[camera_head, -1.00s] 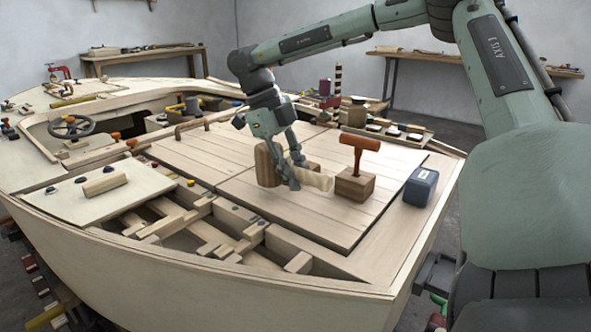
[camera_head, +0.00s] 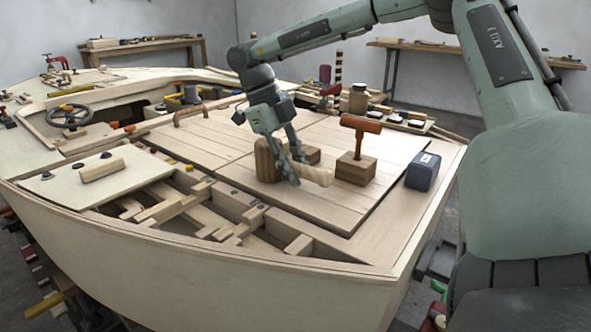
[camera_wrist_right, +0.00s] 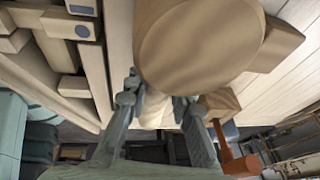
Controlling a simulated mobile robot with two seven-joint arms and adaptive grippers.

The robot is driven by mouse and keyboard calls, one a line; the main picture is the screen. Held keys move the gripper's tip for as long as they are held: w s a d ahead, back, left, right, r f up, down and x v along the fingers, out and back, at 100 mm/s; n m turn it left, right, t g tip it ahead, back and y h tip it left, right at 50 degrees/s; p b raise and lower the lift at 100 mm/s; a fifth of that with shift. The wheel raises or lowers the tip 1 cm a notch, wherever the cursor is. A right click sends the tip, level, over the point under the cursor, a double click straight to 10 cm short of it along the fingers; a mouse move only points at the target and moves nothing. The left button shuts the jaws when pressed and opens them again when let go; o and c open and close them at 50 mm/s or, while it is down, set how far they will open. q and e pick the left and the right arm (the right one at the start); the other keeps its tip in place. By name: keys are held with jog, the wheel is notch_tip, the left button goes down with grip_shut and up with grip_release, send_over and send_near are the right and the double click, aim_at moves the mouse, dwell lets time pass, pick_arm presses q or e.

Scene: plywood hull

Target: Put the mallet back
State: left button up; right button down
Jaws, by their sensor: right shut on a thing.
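The mallet has a thick brown wooden head (camera_head: 266,160) and a pale handle (camera_head: 319,176) pointing right in the head view. My right gripper (camera_head: 296,172) is shut on the handle, close to the head. In the right wrist view the round end of the mallet head (camera_wrist_right: 200,40) fills the upper middle, and the pale handle (camera_wrist_right: 155,110) runs between the fingers (camera_wrist_right: 157,103). I cannot tell whether the mallet touches the deck panel (camera_head: 215,150). My left gripper is not in view.
A wooden block (camera_head: 356,172) with an orange T-shaped handle (camera_head: 360,125) stands right of the mallet handle. Another wooden block (camera_head: 311,154) is partly hidden behind the gripper. A blue box (camera_head: 423,171) sits farther right. Open framing (camera_head: 200,208) lies at the front left.

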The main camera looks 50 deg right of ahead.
jog(key=c, duration=1.2)
grip_release()
jog(key=v, duration=1.2)
jog(key=shift+a, duration=0.15)
